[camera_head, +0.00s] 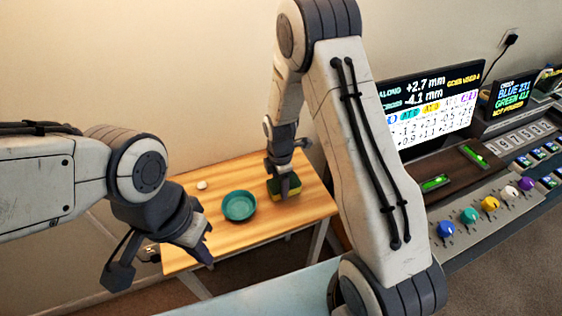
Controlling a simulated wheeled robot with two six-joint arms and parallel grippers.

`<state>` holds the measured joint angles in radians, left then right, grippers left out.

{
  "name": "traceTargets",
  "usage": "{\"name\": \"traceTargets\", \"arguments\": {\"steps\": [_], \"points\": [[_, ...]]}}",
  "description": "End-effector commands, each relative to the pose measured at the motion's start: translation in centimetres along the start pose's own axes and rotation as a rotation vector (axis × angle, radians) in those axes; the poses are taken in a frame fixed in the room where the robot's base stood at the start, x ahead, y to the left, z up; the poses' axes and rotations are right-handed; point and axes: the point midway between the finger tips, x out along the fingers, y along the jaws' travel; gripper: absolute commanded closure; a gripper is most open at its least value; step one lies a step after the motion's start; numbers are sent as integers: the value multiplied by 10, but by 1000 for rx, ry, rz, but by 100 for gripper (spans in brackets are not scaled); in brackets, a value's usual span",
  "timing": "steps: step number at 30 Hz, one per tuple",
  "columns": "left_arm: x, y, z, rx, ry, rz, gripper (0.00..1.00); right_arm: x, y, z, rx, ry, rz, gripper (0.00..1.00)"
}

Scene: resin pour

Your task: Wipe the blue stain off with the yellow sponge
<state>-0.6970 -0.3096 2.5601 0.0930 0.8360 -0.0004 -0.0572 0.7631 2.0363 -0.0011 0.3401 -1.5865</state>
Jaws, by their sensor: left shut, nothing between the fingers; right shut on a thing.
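The yellow sponge (294,192), with a dark green side, is at the right part of the small wooden table (242,229). My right gripper (284,186) reaches down from above and is shut on the sponge. I cannot tell whether the sponge touches the tabletop. My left gripper (207,255) is shut and empty, over the table's front left edge. No blue stain shows; the sponge, my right gripper or my arms may hide it.
A teal bowl (239,205) stands on the table left of the sponge. A small white round thing (202,185) lies at the back left. A console with coloured knobs (490,204) and a screen (432,108) stand at the right, partly behind my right arm.

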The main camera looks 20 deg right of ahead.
Motion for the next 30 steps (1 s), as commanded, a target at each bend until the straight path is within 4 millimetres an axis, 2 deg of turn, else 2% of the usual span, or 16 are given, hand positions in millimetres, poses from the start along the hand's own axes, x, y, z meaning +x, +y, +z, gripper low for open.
{"name": "traceTargets", "arguments": {"steps": [1, 18, 30], "points": [[-9, 1, 0, 0, 1, 0, 100, -8, 0, -1, -2, 0, -2, 82], [-50, 4, -3, 0, 0, 0, 100, -58, 3, -10, -15, 0, -1, 82], [-51, 4, -3, 0, 0, 0, 100, -59, 3, -11, -16, 0, -2, 82]]}}
